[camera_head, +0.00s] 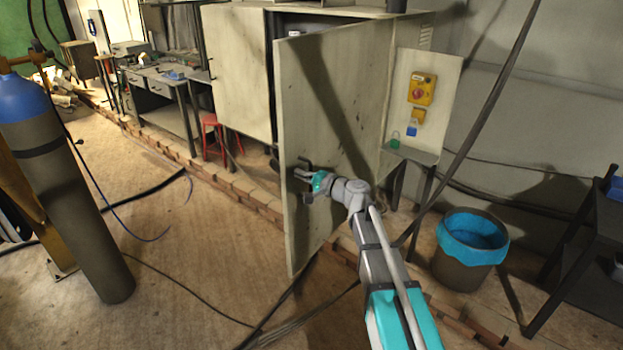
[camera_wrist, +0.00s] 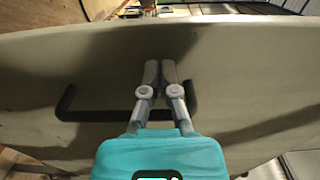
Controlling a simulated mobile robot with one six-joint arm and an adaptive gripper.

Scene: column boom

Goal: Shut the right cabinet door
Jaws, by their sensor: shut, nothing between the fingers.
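The right cabinet door (camera_head: 335,105) is a pale, worn metal panel standing wide open, swung out from the cabinet (camera_head: 408,14). Its surface fills most of the wrist view (camera_wrist: 60,65). A dark bar handle (camera_wrist: 95,116) is on the door face; in the head view it is partly hidden by my gripper (camera_head: 298,173). My gripper is shut and empty at the handle, near the door's free edge.
The left cabinet door (camera_head: 237,75) looks closed, with a dark opening beside it. A red stool (camera_head: 212,135) stands below it. A low brick edging (camera_head: 235,183) runs along the floor. A blue-lined bin (camera_head: 470,248) stands right of my arm. The floor left of the door is mostly clear, with cables.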

